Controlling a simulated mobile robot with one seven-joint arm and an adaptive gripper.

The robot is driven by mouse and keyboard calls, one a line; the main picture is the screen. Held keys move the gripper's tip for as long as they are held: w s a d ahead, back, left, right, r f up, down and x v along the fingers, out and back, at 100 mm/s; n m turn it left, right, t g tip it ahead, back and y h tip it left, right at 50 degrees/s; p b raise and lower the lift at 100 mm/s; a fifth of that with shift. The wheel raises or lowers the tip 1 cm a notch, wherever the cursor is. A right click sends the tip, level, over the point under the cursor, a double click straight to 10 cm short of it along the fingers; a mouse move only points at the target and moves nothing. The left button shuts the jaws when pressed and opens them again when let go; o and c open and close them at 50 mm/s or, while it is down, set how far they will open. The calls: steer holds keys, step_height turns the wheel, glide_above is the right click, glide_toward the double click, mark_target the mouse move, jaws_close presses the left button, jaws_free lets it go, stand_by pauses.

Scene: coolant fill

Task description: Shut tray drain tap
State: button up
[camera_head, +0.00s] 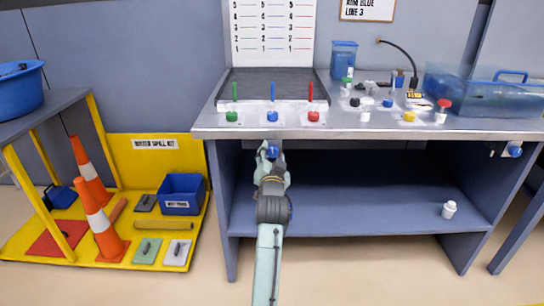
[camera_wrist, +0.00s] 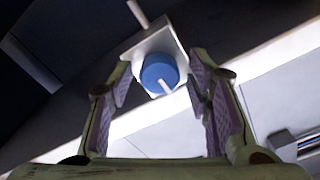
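The tray drain tap (camera_head: 273,152) has a round blue knob and sits under the bench's front edge, below the dark tray (camera_head: 318,84). In the wrist view its blue knob (camera_wrist: 156,70) shows on a pale square mount, with a thin white pin sticking out of its face. My gripper (camera_head: 269,160) is raised to the tap from below. In the wrist view my gripper (camera_wrist: 161,84) is open, one finger on each side of the knob, with visible gaps. I cannot tell how deep the fingertips reach around it.
Another blue tap (camera_head: 515,151) hangs under the bench at right, below a blue tank (camera_head: 487,94). The bench top (camera_head: 208,120) overhangs my gripper. Traffic cones (camera_head: 100,222) stand at left.

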steer(key=shift+o, duration=0.2)
steer(key=s, duration=1.2)
